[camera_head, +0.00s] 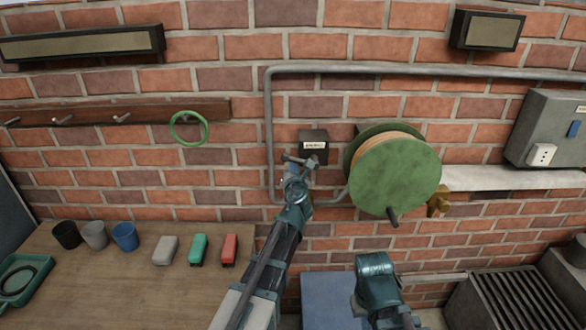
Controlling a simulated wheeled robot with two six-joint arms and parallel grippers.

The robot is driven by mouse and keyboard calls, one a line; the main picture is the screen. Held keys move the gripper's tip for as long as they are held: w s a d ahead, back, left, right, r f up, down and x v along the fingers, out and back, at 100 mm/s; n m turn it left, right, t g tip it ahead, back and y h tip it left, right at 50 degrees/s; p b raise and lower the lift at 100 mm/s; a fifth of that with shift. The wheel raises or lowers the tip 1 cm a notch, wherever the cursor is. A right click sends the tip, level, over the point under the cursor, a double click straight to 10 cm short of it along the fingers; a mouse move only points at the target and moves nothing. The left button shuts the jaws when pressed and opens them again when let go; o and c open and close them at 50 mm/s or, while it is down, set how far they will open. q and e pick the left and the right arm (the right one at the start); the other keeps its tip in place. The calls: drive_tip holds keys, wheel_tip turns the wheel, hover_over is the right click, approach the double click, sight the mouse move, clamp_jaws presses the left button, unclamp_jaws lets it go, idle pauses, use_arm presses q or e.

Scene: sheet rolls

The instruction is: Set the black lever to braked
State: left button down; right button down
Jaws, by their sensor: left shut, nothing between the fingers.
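A small dark box (313,136) with a white label is fixed to the brick wall left of the green reel (396,176). The label's writing is too small to read. My left gripper (300,160) is shut and empty, right at the lower front of this box. I cannot tell whether it touches anything there. No lever stands out clearly on the box; my gripper covers its lower part.
A grey pipe (268,130) runs around the box. A grey socket box (548,128) hangs at right. A wooden bench (130,290) at lower left holds cups and small coloured blocks. A green ring (188,128) hangs on the peg rail. A brass fitting (438,203) sits beside the reel.

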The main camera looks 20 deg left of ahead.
use_arm(q)
drive_tip(key=m, duration=0.1)
drive_tip(key=r+p, duration=0.1)
drive_tip(key=r+m, duration=0.1)
drive_tip(key=shift+w+d+r+m+y, duration=0.1)
drive_tip(key=shift+d+m+y, duration=0.15)
drive_tip(key=shift+m+y, duration=0.05)
drive_tip(key=shift+d+r+p, duration=0.1)
drive_tip(key=shift+r+p, duration=0.15)
drive_tip(key=shift+p, duration=0.15)
drive_tip(key=shift+w+d+r+p, duration=0.25)
drive_tip(key=shift+d+r+p, duration=0.55)
drive_tip(key=shift+d, duration=0.05)
drive_tip(key=shift+w+d+r+p, duration=0.25)
drive_tip(key=shift+d+r+p, duration=0.5)
drive_tip(key=shift+d+p, duration=0.05)
drive_tip(key=shift+d, duration=0.1)
